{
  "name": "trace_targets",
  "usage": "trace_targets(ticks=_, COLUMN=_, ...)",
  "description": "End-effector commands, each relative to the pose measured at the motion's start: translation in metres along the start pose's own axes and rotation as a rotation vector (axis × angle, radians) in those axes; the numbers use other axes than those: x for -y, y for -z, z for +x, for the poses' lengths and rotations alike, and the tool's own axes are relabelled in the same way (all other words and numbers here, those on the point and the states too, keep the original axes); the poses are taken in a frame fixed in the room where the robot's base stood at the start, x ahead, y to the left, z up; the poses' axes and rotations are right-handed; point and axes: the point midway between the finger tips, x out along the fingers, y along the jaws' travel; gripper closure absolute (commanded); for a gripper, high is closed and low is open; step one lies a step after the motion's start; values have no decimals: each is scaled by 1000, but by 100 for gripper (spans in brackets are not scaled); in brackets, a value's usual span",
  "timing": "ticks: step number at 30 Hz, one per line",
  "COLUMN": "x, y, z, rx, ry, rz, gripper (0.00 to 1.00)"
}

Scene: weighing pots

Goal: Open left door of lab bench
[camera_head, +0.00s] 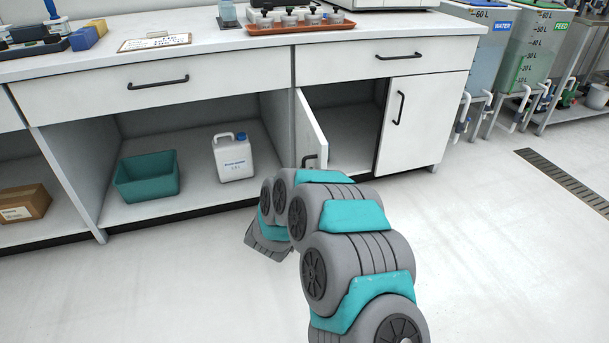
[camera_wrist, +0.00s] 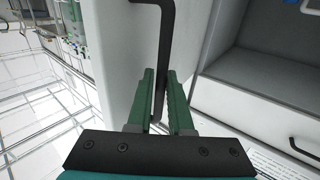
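The left door (camera_head: 312,128) of the lab bench's right-hand cabinet stands partly open, swung outward on its left side. Its black handle (camera_head: 310,159) is near the door's outer edge. In the wrist view, the white door (camera_wrist: 120,50) fills the middle-left, with the black handle (camera_wrist: 167,40) running down between the green fingers of my gripper (camera_wrist: 160,92). The fingers are close on both sides of the bar and appear shut on it. In the head view, my arm hides the fingers and the door's lower part.
The right door (camera_head: 413,125) is closed. The cabinet interior (camera_head: 345,135) looks empty where visible. Left of it, an open bay holds a white jug (camera_head: 233,158) and a teal bin (camera_head: 147,177). A cardboard box (camera_head: 25,203) sits farther left. The floor in front is clear.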

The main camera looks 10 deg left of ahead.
Motion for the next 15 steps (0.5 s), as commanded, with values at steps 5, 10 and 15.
trace_targets(ticks=5, x=-1, y=-1, z=0, rx=3, ry=-1, rz=-1, gripper=61)
trace_targets(ticks=10, x=-1, y=-2, z=-1, rx=5, ry=-1, rz=-1, gripper=55)
trace_targets(ticks=15, x=-1, y=-3, z=-2, rx=6, ry=-1, rz=-2, gripper=55)
